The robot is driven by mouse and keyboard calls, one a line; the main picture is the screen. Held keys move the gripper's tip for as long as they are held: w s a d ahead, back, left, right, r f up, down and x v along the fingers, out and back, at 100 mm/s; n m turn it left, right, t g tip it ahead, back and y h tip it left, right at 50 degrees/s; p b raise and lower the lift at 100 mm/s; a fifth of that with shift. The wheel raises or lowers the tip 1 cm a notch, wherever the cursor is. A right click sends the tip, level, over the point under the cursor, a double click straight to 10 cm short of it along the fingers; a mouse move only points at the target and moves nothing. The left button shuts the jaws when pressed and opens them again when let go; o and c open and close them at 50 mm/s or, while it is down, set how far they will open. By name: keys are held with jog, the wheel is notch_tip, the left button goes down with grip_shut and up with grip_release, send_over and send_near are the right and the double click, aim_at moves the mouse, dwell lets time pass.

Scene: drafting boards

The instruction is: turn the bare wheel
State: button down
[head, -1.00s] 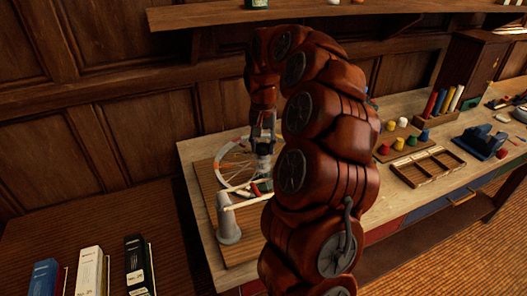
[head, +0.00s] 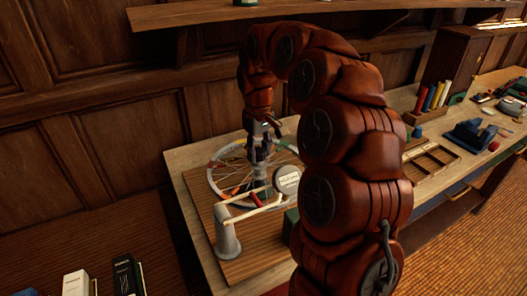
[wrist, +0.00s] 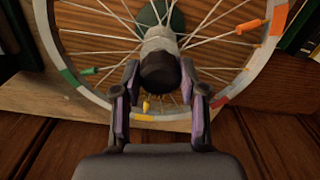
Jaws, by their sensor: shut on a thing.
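The bare wheel (head: 213,184) lies flat on a wooden board on the bench, with thin spokes and coloured patches on its pale rim. In the wrist view its rim (wrist: 73,79) curves around my fingers, and a pale hub with a dark round end (wrist: 159,71) rises from the middle. My gripper (head: 262,153) is over the wheel's centre. In the wrist view my gripper's fingers (wrist: 160,98) stand on both sides of the dark hub end, shut on it. My arm hides part of the bench to the right of the wheel.
A grey post (head: 227,236) with pale rods stands in front of the wheel, close to a round white-faced dial (head: 287,179). A wooden divided tray (head: 431,162) and a blue tool (head: 474,135) lie further right. A shelf (head: 300,14) runs above.

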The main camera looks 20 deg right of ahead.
dwell(0.4)
jog(key=c, duration=0.6)
grip_release()
jog(key=shift+c, duration=0.2)
notch_tip(320, 180, up, 12)
dwell(0.7)
